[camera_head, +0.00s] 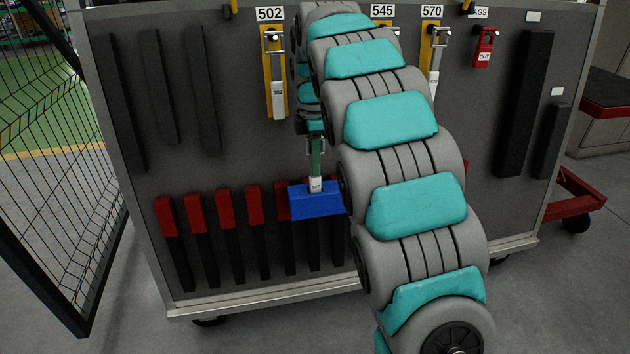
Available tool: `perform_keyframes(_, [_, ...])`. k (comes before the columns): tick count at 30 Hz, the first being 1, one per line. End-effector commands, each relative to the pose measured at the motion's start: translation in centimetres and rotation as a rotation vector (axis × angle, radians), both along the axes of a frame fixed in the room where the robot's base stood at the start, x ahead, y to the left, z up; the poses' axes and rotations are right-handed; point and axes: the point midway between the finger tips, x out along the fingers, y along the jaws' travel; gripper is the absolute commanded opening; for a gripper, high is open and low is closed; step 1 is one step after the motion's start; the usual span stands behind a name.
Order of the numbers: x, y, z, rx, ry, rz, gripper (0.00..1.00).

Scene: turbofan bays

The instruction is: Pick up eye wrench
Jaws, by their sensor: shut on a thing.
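My gripper (314,127) is in front of the grey tool board, at the far end of my grey and teal arm. It is shut on the upper end of a slim green tool (316,157) that hangs down below it. I take this to be the eye wrench, but its top is hidden by the gripper and I cannot make out an eye. A small white numbered tag (316,186) shows at its lower end, in front of a blue block (318,204). I cannot tell whether the block is part of the tool.
Silver tools hang on yellow plates under labels 502 (276,75) and 570 (431,60); my arm partly hides the 545 place. Several red-topped black bars (226,235) line the lower board (180,170). A mesh fence (60,150) stands at left, a red-framed cart (565,195) at right.

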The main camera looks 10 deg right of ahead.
Motion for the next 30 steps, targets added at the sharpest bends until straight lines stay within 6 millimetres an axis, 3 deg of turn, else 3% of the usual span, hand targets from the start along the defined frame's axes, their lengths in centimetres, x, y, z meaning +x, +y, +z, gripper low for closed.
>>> perform_keyframes(17, [0.1, 0.0, 0.4, 0.000, -0.001, 0.000, 0.00])
perform_keyframes(30, [0.1, 0.0, 4.5, 0.001, -0.004, 0.001, 0.00])
